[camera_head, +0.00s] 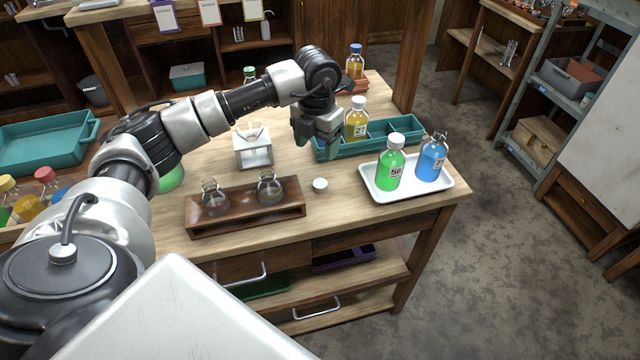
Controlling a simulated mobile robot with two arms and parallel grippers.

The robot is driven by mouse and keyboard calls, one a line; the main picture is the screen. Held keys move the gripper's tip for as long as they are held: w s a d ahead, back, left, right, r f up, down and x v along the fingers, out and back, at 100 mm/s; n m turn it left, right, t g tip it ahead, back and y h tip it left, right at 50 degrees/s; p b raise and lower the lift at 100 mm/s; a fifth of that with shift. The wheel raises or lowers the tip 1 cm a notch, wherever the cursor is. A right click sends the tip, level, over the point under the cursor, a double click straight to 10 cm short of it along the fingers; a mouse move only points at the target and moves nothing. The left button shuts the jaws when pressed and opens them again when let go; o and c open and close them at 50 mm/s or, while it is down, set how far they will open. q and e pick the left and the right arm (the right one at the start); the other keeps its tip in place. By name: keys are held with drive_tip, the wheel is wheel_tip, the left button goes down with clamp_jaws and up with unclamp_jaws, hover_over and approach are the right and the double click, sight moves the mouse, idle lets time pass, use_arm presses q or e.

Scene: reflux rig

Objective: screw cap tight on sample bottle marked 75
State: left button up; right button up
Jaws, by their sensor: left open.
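A blue bottle (431,160) stands upright on the right side of a white tray (410,193). Its neck looks bare, and its label is too small to read surely. My left gripper (317,146) points down over the table, open and empty, behind the cap and left of the yellow bottle. It is apart from both the cap and the blue bottle. My right gripper is not in view.
A green bottle (390,163) with a white cap shares the tray. A yellow bottle (356,120) marked 27 stands in a teal divided holder (325,153). The wooden rack (245,217) holds two glass flasks. A white stand (254,150) is further back.

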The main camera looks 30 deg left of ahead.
use_arm(q)
hover_over(320, 183)
drive_tip(key=shift+w+a+f, duration=0.1)
drive_tip(key=shift+a+f, duration=0.1)
drive_tip(key=shift+f, duration=1.25)
drive_tip(key=shift+a+f, duration=0.2)
drive_tip(key=shift+f, duration=1.2)
drive_tip(key=shift+d+f+p, duration=0.2)
drive_tip(key=shift+f+p, duration=0.2)
drive_tip(key=shift+f, duration=0.9)
drive_tip(key=shift+d+f+p, duration=0.2)
drive_tip(key=shift+f+p, duration=0.2)
drive_tip(key=shift+f, duration=0.9)
drive_tip(key=c, duration=1)
